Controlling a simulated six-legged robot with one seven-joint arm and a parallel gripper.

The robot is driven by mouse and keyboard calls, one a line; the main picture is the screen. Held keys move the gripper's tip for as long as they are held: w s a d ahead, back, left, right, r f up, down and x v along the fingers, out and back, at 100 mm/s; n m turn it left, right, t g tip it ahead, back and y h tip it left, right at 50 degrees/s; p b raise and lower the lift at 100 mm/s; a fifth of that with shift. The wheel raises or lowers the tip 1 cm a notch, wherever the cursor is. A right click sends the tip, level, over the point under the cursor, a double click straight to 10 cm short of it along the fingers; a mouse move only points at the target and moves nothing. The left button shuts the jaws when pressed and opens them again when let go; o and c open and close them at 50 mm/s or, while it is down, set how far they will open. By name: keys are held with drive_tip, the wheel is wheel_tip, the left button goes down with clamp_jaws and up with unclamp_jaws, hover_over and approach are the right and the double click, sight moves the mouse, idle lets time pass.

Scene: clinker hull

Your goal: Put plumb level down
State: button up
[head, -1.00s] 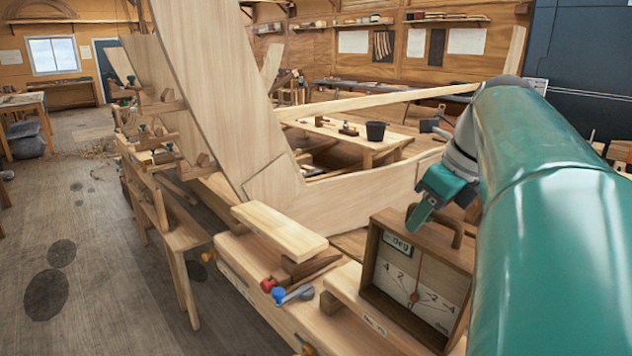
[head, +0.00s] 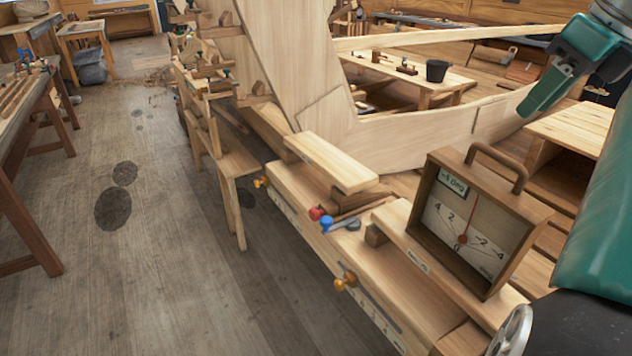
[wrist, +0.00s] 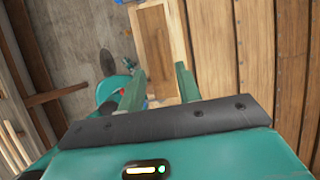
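The plumb level (head: 478,222) is a wooden box with a pale dial, a red needle, a small readout and a handle on top (head: 497,168). It stands upright on a pale wooden plank (head: 398,222) at the right of the head view. My gripper (head: 545,92) is above and to the right of the level, clear of its handle. In the wrist view my gripper (wrist: 157,88) has its two green fingers apart with nothing held between them. A brown panel in a pale wooden frame (wrist: 153,45) lies beyond the fingers; I cannot tell what it is.
Red and blue handled tools (head: 328,222) lie left of the level, beside a raised pale board (head: 330,160). A long curved hull timber (head: 420,135) runs behind. A wooden box or step (head: 575,125) stands at the right. The floor (head: 150,260) at the left is largely clear.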

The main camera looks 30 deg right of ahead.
drive_tip(key=w+a+f+n, duration=0.7)
drive_tip(key=a+f+n, duration=0.1)
drive_tip(key=a+n, duration=0.15)
drive_tip(key=a+f+n, duration=2.1)
drive_tip(key=n, duration=0.4)
drive_tip(key=shift+a+f+t, duration=0.2)
drive_tip(key=shift+t, duration=0.1)
drive_tip(key=shift+d, duration=0.1)
